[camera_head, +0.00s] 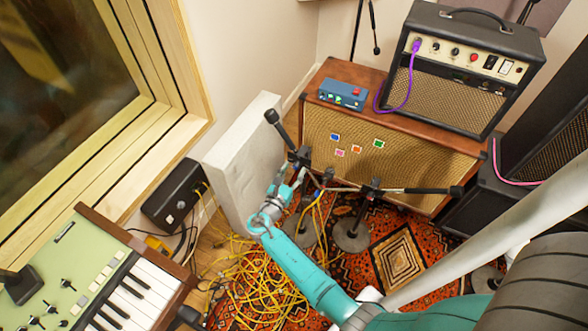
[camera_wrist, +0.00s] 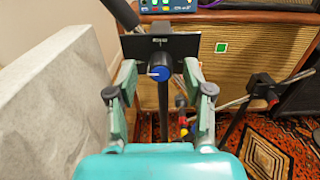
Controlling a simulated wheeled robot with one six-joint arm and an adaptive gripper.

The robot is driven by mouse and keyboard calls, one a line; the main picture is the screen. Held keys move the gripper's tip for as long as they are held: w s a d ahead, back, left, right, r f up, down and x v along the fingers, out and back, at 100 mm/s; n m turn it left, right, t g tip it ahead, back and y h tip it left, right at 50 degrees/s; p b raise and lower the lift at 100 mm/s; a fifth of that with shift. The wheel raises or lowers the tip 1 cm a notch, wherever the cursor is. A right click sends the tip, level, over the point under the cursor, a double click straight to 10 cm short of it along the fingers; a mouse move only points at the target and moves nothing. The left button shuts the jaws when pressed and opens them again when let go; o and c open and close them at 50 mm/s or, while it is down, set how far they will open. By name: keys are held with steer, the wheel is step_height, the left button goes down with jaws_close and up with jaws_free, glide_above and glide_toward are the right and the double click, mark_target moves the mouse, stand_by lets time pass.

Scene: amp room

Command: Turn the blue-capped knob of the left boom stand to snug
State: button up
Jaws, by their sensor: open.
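The blue-capped knob (camera_wrist: 159,73) faces the wrist camera, with a white mark on its cap. It sits on a dark clamp plate (camera_wrist: 160,46) of the left boom stand, also seen in the head view (camera_head: 299,157). My gripper (camera_wrist: 159,68) is open, one finger on each side of the knob, with gaps visible between fingers and knob. In the head view my gripper (camera_head: 288,180) is at the left stand's clamp; the knob cannot be made out there.
The right boom stand (camera_head: 372,190) is close by; its red-capped knob (camera_wrist: 272,97) shows in the wrist view. A pale panel (camera_head: 240,150) stands close on the left. Yellow cables (camera_head: 255,275) cover the floor below. An amp cabinet (camera_head: 400,150) stands behind.

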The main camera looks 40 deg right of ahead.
steer(key=shift+w+d, duration=0.15)
steer(key=shift+d, duration=0.35)
jaws_close()
